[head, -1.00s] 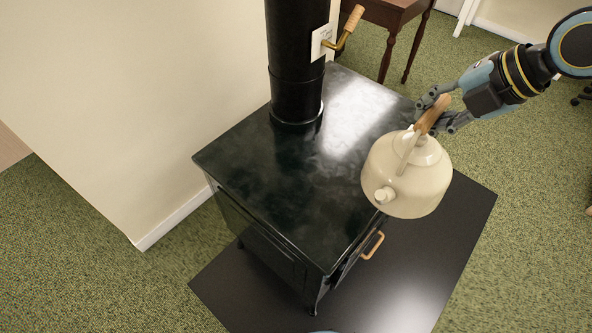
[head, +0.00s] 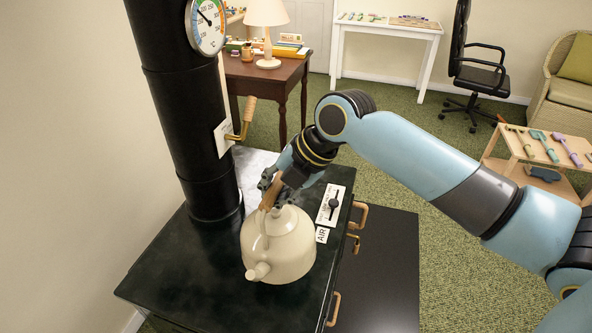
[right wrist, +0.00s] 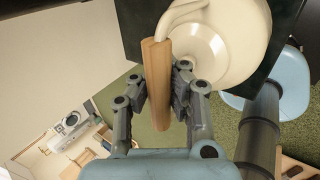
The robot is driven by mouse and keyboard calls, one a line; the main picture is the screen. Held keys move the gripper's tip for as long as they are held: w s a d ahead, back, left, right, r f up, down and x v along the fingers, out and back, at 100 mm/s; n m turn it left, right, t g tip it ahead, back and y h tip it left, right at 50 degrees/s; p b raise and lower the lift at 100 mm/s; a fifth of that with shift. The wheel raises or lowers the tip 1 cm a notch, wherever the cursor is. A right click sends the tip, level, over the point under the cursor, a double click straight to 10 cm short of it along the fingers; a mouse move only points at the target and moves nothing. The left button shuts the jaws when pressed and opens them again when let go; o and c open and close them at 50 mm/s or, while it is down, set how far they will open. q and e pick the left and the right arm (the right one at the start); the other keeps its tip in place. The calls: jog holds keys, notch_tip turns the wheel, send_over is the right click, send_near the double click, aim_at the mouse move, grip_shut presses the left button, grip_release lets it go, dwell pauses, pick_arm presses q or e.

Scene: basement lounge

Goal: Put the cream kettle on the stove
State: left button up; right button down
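The cream kettle (head: 279,247) is over the dark top of the stove (head: 185,262), right of the black flue pipe, with its spout toward the lower left. I cannot tell whether its base touches the top. My right gripper (head: 272,198) is at its wooden handle. In the right wrist view the fingers (right wrist: 158,88) lie on both sides of the handle, shut on it, with the cream kettle body (right wrist: 225,35) beyond. My left gripper is not in view.
The flue pipe (head: 185,110) rises at the stove's left, with a dial gauge (head: 207,25) and a wood-handled lever (head: 247,118). An air slider plate (head: 331,204) sits right of the kettle. A brown desk with a lamp (head: 267,30) stands behind.

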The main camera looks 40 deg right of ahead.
aim_at(252, 216)
jog(key=w+a+f, duration=0.2)
jog(key=w+a, duration=0.1)
jog(key=shift+f, duration=0.15)
jog(key=shift+f+p, duration=0.4)
jog(key=shift+f, duration=1.6)
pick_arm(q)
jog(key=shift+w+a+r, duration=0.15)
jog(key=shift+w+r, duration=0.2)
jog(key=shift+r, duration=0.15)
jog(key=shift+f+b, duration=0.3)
pick_arm(e)
jog(key=shift+f, duration=0.4)
jog(key=c, duration=1.4)
grip_release()
jog(key=shift+s, duration=0.1)
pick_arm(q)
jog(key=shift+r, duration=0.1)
pick_arm(e)
jog(key=shift+r+p, duration=0.3)
jog(key=shift+r, duration=0.05)
jog(key=v, duration=1.2)
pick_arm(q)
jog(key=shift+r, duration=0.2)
